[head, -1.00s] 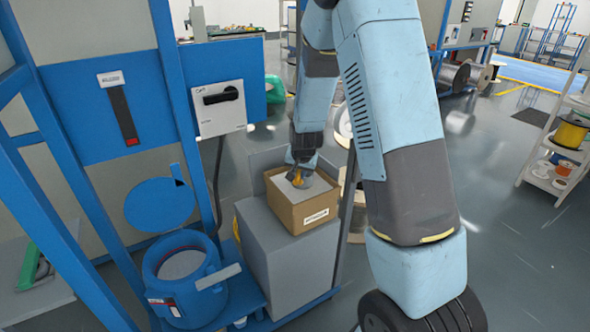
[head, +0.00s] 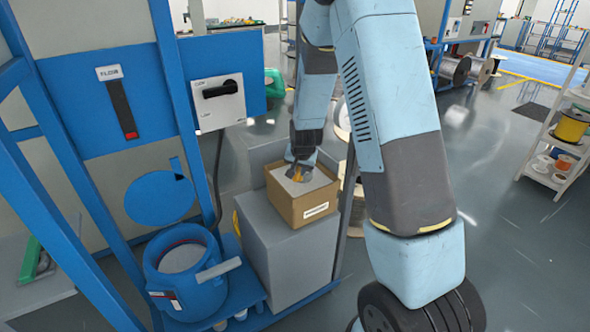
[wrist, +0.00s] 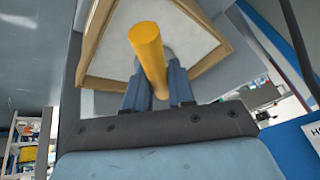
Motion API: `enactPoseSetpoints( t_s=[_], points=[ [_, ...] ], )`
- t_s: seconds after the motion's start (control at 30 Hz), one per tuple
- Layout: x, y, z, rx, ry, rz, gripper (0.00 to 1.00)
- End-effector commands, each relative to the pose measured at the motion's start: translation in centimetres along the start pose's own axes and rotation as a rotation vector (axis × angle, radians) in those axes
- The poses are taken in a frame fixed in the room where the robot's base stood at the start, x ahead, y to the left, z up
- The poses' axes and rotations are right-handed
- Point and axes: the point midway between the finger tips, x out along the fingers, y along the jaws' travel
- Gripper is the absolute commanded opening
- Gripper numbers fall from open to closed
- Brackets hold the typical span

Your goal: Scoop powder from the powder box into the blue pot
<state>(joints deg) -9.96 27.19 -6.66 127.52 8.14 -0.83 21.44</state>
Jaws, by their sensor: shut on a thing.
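The powder box (head: 303,208) is an open brown carton with a white label, holding pale powder. It stands on a grey cabinet. My gripper (head: 297,171) is over the box's opening, close to the powder. In the wrist view my gripper (wrist: 160,76) is shut on a yellow handle (wrist: 147,48), and the powder box (wrist: 100,25) lies beyond it. The scoop's far end is hidden, so I cannot tell whether it holds powder. The blue pot (head: 192,291) stands open at lower left, with pale contents inside. Its round blue lid (head: 160,200) is raised behind it.
The grey cabinet (head: 290,265) stands between the pot and my arm. A blue frame post (head: 185,110) rises behind the pot. A grey switch box (head: 218,101) hangs above. A shelf with spools (head: 570,127) is at far right. Open floor lies between.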

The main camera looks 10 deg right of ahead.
Motion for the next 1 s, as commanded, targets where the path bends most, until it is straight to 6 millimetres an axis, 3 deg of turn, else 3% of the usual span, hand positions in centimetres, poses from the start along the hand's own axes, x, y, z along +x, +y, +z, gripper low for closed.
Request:
enactPoseSetpoints(
  t_s=[1.0],
  points=[
    [1.0, 0.1, 0.5, -0.001, 0.001, -0.001, 0.00]
  ],
)
